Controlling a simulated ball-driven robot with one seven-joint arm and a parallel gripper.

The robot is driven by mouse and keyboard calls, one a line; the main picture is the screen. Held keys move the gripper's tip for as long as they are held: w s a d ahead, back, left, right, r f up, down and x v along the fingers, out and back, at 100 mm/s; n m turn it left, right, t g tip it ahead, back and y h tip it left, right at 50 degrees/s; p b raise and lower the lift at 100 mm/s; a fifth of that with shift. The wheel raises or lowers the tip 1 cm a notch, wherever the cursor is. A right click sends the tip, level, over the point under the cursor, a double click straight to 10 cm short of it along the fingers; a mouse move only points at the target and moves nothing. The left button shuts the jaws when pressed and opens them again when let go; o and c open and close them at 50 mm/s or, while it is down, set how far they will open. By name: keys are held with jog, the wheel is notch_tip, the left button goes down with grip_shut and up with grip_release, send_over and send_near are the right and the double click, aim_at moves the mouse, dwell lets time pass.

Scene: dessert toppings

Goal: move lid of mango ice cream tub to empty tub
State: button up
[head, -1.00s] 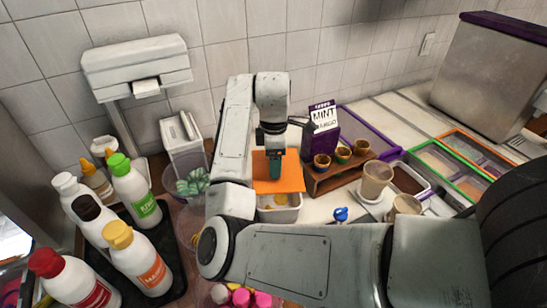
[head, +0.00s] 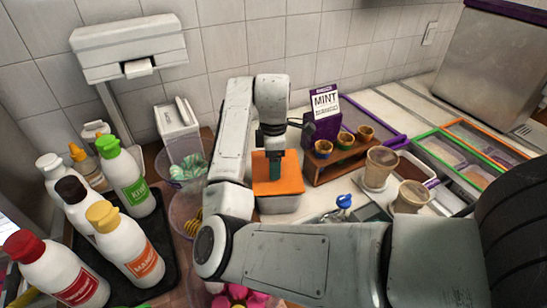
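An orange lid (head: 291,178) lies nearly flat above a pale tub (head: 282,204), directly below my gripper (head: 275,167). It hides the tub's inside, and I cannot tell whether it touches the rim. My gripper points down with its dark green fingers at the lid and appears closed on it; the exact grip is too small to see. Tubs with green (head: 425,155) and orange (head: 462,124) edges sit in the counter at the right. I cannot pick out an empty tub with certainty.
Sauce bottles (head: 140,246) stand on a black tray (head: 167,262) at the left. A clear container (head: 185,160) is left of my arm. A wooden cup rack (head: 345,170), a mint sign box (head: 325,115), tan cups (head: 381,166) and a blue-topped item (head: 344,201) are at the right.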

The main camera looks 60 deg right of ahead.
jog(key=shift+f, duration=0.35)
jog(key=o, duration=1)
jog(key=shift+o, duration=0.2)
notch_tip(320, 180, up, 11)
jog(key=p, duration=0.1)
jog(key=shift+p, duration=0.35)
jog(key=shift+s+f, duration=0.1)
jog(key=shift+f, duration=0.05)
